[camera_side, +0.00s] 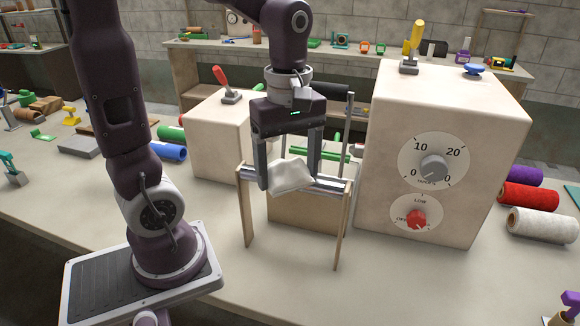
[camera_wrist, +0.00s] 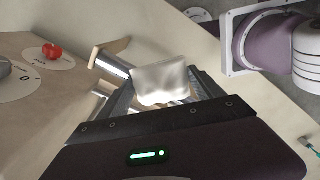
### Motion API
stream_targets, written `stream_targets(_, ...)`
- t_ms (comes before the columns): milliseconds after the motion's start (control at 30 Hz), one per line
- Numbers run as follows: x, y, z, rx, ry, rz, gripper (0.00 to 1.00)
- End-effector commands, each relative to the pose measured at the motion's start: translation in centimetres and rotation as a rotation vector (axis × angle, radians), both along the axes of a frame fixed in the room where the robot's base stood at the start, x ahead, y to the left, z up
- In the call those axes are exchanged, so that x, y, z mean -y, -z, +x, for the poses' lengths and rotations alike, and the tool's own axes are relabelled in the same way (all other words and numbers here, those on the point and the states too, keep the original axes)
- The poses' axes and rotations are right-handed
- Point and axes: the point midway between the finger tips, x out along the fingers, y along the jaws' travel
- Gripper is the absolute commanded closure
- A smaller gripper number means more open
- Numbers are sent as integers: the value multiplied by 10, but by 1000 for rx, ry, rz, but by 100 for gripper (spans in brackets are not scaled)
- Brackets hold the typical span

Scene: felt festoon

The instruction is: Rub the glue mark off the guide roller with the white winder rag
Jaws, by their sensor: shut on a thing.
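The white rag (camera_side: 290,176) is crumpled between the fingers of my gripper (camera_side: 288,184), which is shut on it. The rag lies against the metal guide roller (camera_side: 327,183), which spans two wooden uprights. In the wrist view the rag (camera_wrist: 161,82) covers the middle of the roller, and a bare shiny end of the roller (camera_wrist: 112,65) shows beside it. The gripper (camera_wrist: 164,92) points down over the roller from above. No glue mark can be made out; the rag and fingers hide part of the roller.
A large cream box (camera_side: 445,130) with two dials, a yellow lever (camera_side: 416,38) and a blue knob stands close to the right. A smaller box (camera_side: 215,130) with a red lever is behind left. Coloured thread rolls (camera_side: 528,196) lie at the right. The front table is clear.

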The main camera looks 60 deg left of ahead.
Motion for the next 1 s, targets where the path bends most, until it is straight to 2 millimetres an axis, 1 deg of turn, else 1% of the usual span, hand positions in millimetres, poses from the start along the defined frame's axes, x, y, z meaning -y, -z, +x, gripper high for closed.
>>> stream_targets(67, -4, 0, -6, -7, -3, 1, 56)
stream_targets(167, -6, 0, -7, -6, -1, 1, 56)
stream_targets(500, 10, -2, 10, -4, 0, 1, 56)
stream_targets(567, 11, -2, 10, -4, -1, 1, 56)
stream_targets(900, -6, -1, -6, -2, -3, 1, 56)
stream_targets(1000, -6, 0, -6, -2, -1, 1, 56)
